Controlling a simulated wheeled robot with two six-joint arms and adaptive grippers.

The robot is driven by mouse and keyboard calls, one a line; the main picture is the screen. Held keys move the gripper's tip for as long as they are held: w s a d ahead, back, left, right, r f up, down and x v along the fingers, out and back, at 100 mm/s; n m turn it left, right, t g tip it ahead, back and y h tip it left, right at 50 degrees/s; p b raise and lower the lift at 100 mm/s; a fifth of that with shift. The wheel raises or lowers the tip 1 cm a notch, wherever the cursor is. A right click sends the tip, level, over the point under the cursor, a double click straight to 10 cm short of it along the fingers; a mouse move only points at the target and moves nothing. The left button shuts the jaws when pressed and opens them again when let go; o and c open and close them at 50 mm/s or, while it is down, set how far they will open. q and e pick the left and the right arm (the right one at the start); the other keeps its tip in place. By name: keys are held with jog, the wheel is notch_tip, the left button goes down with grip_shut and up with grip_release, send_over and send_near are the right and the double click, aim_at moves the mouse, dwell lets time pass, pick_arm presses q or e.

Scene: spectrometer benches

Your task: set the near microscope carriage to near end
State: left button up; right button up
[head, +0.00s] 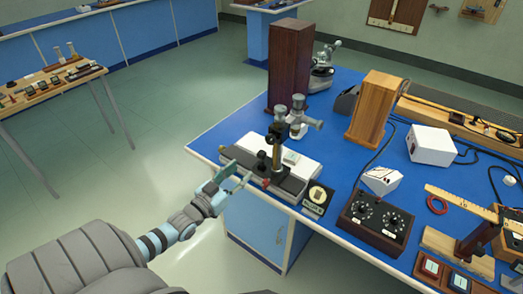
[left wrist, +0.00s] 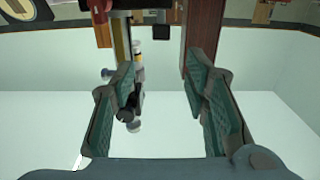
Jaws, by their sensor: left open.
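The near microscope stands upright on a dark rail base (head: 290,186) at the bench's near left corner. Its carriage (head: 262,160) has a black knob, and a brass and black column (head: 275,142) rises from it. A small red mark (head: 266,183) shows on the base's front side. My left gripper (head: 236,178) is open and empty, just left of the carriage, apart from it as far as I can tell. In the left wrist view its two green-padded fingers (left wrist: 165,100) are spread, and the microscope column (left wrist: 122,45) shows beyond the left finger, partly hidden. My right gripper is out of view.
A dark wooden box (head: 290,60) stands behind the microscope. A round-labelled plaque (head: 318,197) and a dial box (head: 376,220) lie to the right. A second microscope (head: 321,72) is farther back.

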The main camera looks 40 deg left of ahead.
aim_at(261, 153)
pick_arm(q)
jog(key=w+b, duration=0.2)
jog(key=w, duration=0.1)
jog(key=w+f+b, duration=0.1)
jog(key=w+b, duration=0.1)
jog(key=w, duration=0.1)
jog(key=w+b, duration=0.2)
jog(key=w, duration=0.1)
jog(key=shift+w+a+f+b, duration=0.15)
jog(key=shift+w+f+b, duration=0.05)
jog(key=shift+b, duration=0.1)
jog(key=shift+w+a+r+p, duration=0.2)
jog(key=shift+w+r+p, duration=0.45)
jog(key=shift+w+p, duration=0.3)
jog(key=shift+w+d+f, duration=0.1)
jog(key=shift+w, duration=0.3)
jog(key=shift+w+f, duration=0.1)
jog(key=shift+w, duration=0.05)
jog(key=shift+c, duration=0.6)
grip_shut()
